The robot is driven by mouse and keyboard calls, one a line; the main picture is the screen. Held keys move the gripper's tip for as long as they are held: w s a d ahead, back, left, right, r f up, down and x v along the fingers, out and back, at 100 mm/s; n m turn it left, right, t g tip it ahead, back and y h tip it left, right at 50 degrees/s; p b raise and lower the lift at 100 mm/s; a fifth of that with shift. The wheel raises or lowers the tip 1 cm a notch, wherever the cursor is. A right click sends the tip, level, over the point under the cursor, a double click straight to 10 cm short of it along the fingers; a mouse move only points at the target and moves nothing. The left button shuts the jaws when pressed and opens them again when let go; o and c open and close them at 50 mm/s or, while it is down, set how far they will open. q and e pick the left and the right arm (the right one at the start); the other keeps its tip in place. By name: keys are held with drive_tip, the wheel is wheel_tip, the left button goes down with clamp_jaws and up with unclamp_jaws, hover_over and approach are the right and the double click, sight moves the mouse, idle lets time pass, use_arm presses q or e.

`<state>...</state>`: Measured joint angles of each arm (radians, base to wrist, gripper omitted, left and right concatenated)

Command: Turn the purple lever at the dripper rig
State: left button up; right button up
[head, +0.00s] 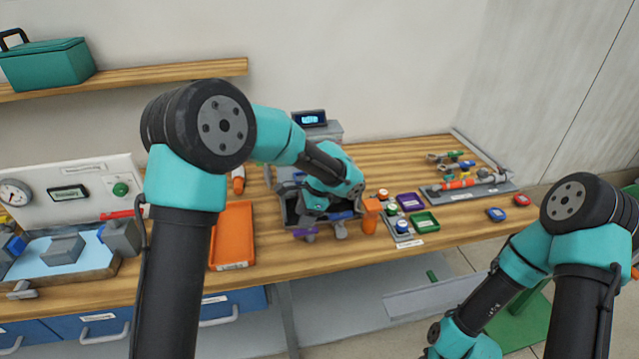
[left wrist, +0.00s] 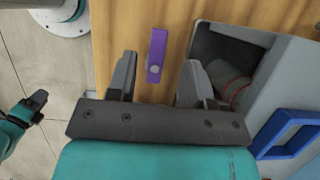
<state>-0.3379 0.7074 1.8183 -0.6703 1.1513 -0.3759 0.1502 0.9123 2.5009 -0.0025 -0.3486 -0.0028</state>
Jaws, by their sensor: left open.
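The purple lever (left wrist: 156,55) shows in the left wrist view as a short bar with a grey round pivot, on the wooden surface. In the head view the purple lever (head: 304,233) is partly visible at the front of the grey bin-like rig (head: 292,212). My left gripper (left wrist: 158,78) is open; the lever appears between and a little beyond its fingertips, with clear gaps on both sides. I cannot tell its height above the lever. In the head view my left wrist hides much of the rig.
The open grey bin (left wrist: 220,60) with a blue handle (left wrist: 285,133) lies close to my right finger. An orange bottle (head: 370,218) and several coloured buttons stand to the right. An orange tray (head: 233,235) lies left. The front table edge is near.

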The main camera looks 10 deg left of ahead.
use_arm(q)
drive_tip(key=v, duration=1.2)
drive_tip(key=shift+r, duration=0.2)
